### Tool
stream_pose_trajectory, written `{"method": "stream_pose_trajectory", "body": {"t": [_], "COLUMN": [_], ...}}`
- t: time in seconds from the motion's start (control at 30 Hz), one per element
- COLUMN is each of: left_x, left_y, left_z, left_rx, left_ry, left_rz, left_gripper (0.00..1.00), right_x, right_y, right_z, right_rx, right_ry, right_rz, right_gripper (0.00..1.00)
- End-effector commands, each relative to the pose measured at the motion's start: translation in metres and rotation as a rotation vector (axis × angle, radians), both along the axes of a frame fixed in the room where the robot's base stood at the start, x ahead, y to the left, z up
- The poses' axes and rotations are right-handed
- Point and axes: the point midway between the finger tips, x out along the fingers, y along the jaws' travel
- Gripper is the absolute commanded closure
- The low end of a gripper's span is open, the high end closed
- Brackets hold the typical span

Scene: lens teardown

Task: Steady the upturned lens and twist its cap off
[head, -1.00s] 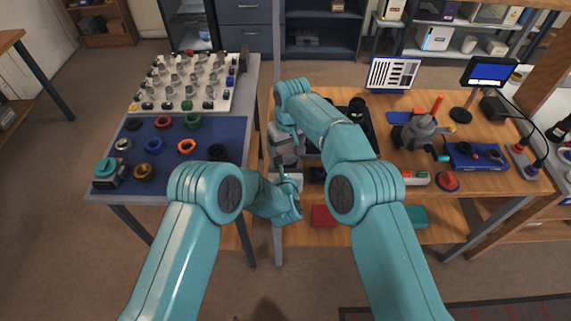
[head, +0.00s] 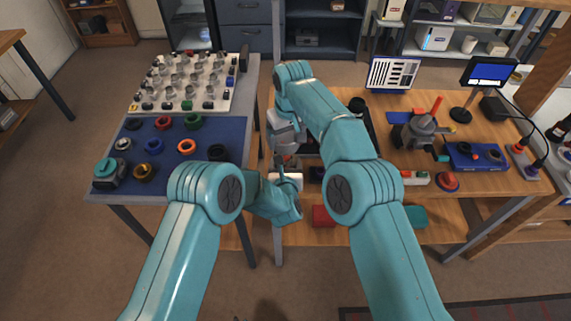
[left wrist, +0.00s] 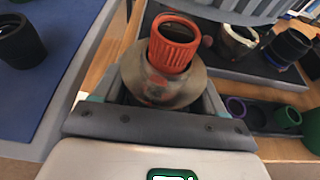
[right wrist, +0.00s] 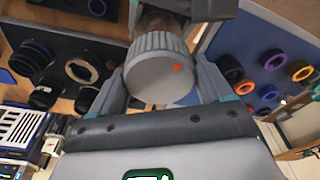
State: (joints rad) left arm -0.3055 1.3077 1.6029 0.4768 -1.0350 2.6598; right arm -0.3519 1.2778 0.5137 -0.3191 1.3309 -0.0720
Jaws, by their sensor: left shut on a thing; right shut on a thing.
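The lens (left wrist: 160,85) has a worn grey-brown barrel and an orange-red ribbed collar (left wrist: 174,45) with an open dark mouth, uncovered in the left wrist view. My left gripper (head: 288,180) is shut around the barrel, holding it with the collar up. The cap (right wrist: 158,70) is a round grey ribbed disc with a red dot. My right gripper (head: 284,138) is shut on it, above the left gripper. In the right wrist view a brownish part of the lens shows behind the cap. In the head view my arms and grippers mostly hide both parts.
A blue mat (head: 170,172) with coloured rings lies on the left table, below a white board (head: 160,98) of small parts. The wooden bench (head: 395,180) at right holds a dark tray (left wrist: 215,38) with rings, close beside my grippers, and a grey device (head: 420,132).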

Motion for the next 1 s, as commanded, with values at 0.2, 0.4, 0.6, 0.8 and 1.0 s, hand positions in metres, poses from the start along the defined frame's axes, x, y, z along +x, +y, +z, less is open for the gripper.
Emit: {"method": "stream_pose_trajectory", "body": {"t": [0.2, 0.4, 0.6, 0.8, 1.0], "left_x": [0.0, 0.0, 0.0, -0.003, -0.017], "left_y": [0.0, 0.0, 0.0, 0.0, -0.001], "left_z": [0.0, 0.0, 0.0, 0.003, 0.012], "left_rx": [0.0, 0.0, 0.0, 0.0, 0.0], "left_ry": [0.0, 0.0, 0.0, 0.0, 0.001], "left_rz": [0.0, 0.0, 0.0, 0.0, -0.001], "left_gripper": [0.77, 0.77, 0.0, 0.0, 0.0], "right_x": [0.0, 0.0, 0.0, 0.0, 0.0], "right_y": [0.0, 0.0, 0.0, 0.0, 0.0], "right_z": [0.008, 0.009, 0.008, 0.01, 0.016], "right_rx": [0.0, 0.001, 0.001, 0.001, 0.001], "right_ry": [0.0, 0.0, 0.0, 0.001, 0.001], "right_rz": [0.0, 0.0, 0.0, -0.001, -0.001], "right_gripper": [0.49, 0.49, 0.49, 0.49, 0.49]}}
